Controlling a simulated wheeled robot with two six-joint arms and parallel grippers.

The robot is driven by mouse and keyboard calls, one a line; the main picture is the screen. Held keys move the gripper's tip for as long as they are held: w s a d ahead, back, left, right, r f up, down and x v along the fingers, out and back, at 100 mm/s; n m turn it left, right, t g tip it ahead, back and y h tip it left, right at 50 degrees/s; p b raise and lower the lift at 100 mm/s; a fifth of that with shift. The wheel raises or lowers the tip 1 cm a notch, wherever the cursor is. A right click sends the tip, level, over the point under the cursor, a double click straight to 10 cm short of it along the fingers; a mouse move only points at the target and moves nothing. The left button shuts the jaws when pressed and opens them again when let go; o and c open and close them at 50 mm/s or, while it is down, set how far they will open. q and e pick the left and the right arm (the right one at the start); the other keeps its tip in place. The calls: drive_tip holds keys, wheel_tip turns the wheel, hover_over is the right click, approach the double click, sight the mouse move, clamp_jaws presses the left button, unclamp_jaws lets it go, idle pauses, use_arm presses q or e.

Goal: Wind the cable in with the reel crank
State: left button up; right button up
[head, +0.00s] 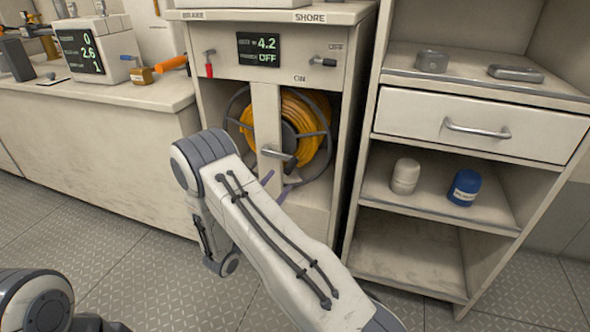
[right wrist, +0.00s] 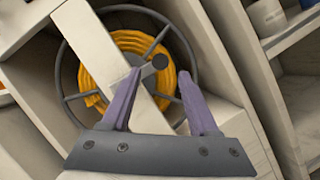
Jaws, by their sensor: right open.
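The cable reel stands in the open bay of the cabinet, with the orange cable (head: 301,112) coiled on it inside a grey spoked rim (head: 329,133). The crank handle (head: 279,154) sticks out in front of a pale upright post. In the right wrist view the crank knob (right wrist: 160,62) shows as a dark round end between the fingertips, which do not visibly grip it. My right gripper (head: 276,186) is open, its purple fingers just below the crank in the head view; it also shows in the right wrist view (right wrist: 160,76). My left gripper is out of view.
Above the bay are a display (head: 259,50) reading 4.2 and OFF, a red-tipped brake lever (head: 209,66) and a shore lever (head: 323,61). Shelves at right hold a white jar (head: 405,176) and a blue jar (head: 464,187). A counter (head: 100,92) stands left.

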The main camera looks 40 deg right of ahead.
sight(296, 159)
drive_tip(key=b+x, duration=0.2)
drive_tip(key=x, duration=0.7)
drive_tip(key=shift+w+d+r, duration=0.1)
drive_tip(key=shift+d+r, duration=0.05)
drive_tip(key=shift+d, duration=0.1)
clamp_jaws()
idle(1.0)
